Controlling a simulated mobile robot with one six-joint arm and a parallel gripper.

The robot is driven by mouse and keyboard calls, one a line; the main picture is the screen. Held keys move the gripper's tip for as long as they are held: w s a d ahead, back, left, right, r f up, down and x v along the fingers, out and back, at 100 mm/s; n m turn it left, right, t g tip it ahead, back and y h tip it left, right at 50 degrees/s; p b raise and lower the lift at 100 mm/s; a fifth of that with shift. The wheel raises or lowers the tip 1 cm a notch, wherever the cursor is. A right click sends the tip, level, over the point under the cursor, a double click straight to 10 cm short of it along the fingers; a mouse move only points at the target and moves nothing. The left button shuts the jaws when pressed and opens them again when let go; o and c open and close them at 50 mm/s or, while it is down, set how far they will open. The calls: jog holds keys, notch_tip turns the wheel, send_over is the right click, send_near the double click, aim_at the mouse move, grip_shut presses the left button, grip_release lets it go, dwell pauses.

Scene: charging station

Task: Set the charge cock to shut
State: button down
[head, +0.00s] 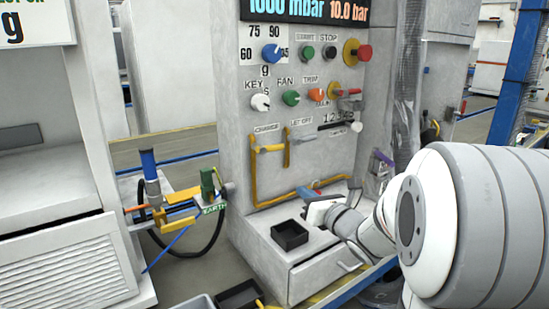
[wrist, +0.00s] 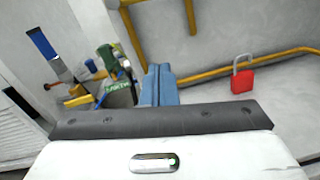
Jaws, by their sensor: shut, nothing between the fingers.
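The charge cock (head: 268,148) is on the front panel of the grey cabinet, under the CHARGE label, in the head view. Its yellow handle lies about level, pointing right from the top of a yellow pipe. The LET OFF cock (head: 287,148) beside it has an upright yellow handle. My gripper (head: 308,193) is below and right of both cocks, near the lower yellow pipe and apart from the cocks. In the wrist view its blue fingers (wrist: 158,84) are together and empty. The charge cock's handle does not clearly show in the wrist view.
A red padlock (wrist: 242,78) is by the lower yellow pipe (wrist: 205,72). A black tray (head: 290,235) sits on the cabinet's ledge. A blue-handled valve assembly (head: 150,165) and green clamp (head: 207,183) stand left. Knobs and buttons fill the upper panel.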

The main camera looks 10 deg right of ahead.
aim_at(268, 147)
jog(key=w+a+r+n+y, duration=0.1)
jog(key=w+a+r, duration=0.3)
jog(key=w, duration=0.5)
jog(key=shift+w+r+n, duration=0.4)
jog(key=shift+r, duration=0.15)
jog(key=shift+a, duration=0.2)
